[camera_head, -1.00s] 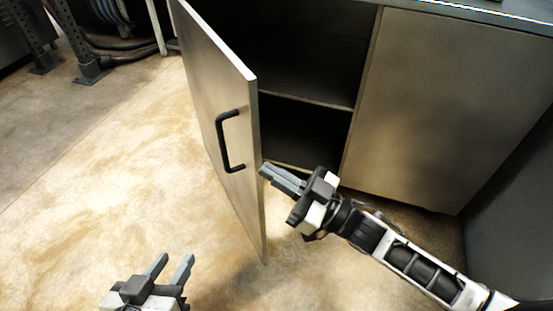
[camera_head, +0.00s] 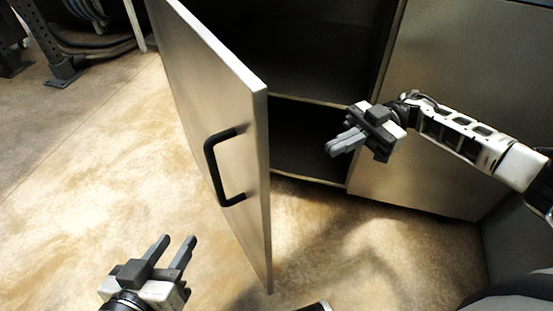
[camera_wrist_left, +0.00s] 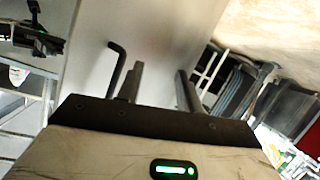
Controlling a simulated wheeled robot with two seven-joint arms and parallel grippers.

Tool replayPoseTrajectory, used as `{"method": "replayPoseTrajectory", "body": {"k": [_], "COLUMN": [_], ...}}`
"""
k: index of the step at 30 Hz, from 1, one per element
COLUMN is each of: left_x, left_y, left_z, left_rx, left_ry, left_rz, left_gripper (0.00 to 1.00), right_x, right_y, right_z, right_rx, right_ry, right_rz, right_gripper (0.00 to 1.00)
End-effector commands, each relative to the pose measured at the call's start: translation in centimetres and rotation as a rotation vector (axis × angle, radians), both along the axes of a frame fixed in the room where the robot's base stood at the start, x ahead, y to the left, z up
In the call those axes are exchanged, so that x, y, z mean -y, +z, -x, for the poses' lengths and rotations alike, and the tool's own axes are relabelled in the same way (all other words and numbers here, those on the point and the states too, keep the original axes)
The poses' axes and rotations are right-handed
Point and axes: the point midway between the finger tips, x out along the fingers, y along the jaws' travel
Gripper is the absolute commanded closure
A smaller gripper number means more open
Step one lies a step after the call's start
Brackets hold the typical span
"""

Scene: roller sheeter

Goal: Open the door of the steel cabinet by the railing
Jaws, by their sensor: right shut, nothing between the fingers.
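The steel cabinet (camera_head: 450,90) has its left door (camera_head: 215,95) swung wide open, showing a dark interior with a shelf (camera_head: 310,101). The door's black bar handle (camera_head: 212,170) faces left. It also shows in the left wrist view (camera_wrist_left: 116,65), beside the left fingers. My right gripper (camera_head: 342,143) is shut and empty, in front of the cabinet opening, right of the door and apart from it. My left gripper (camera_head: 172,252) is open and empty, below and left of the door handle and not touching it.
The cabinet's right door (camera_head: 450,130) is closed. Dark metal posts (camera_head: 45,45) and hoses (camera_head: 95,40) stand at the upper left. The floor (camera_head: 90,170) left of the open door is clear.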

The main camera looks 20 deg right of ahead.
Motion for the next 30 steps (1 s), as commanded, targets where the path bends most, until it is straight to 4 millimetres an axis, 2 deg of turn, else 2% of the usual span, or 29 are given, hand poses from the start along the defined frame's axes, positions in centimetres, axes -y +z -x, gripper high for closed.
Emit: {"method": "replayPoseTrajectory", "body": {"k": [9,15,21,30], "left_x": [0.0,0.1,0.2,0.2], "left_y": [0.0,0.2,0.6,0.7], "left_z": [0.0,0.1,0.0,0.1], "left_rx": [0.01,0.028,0.042,0.043], "left_ry": [-0.001,-0.002,-0.001,-0.002], "left_rz": [0.005,0.015,0.028,0.031], "left_gripper": [0.64,0.64,0.64,0.64], "right_x": [-6.6,-10.1,-11.8,-12.0], "right_y": [0.0,-0.1,0.0,0.0], "right_z": [1.7,2.5,2.9,2.9], "right_rx": [0.001,0.002,0.001,0.0], "right_ry": [0.005,0.002,0.0,-0.002], "right_rz": [-0.005,-0.006,-0.004,-0.003], "right_gripper": [1.0,1.0,1.0,1.0]}}
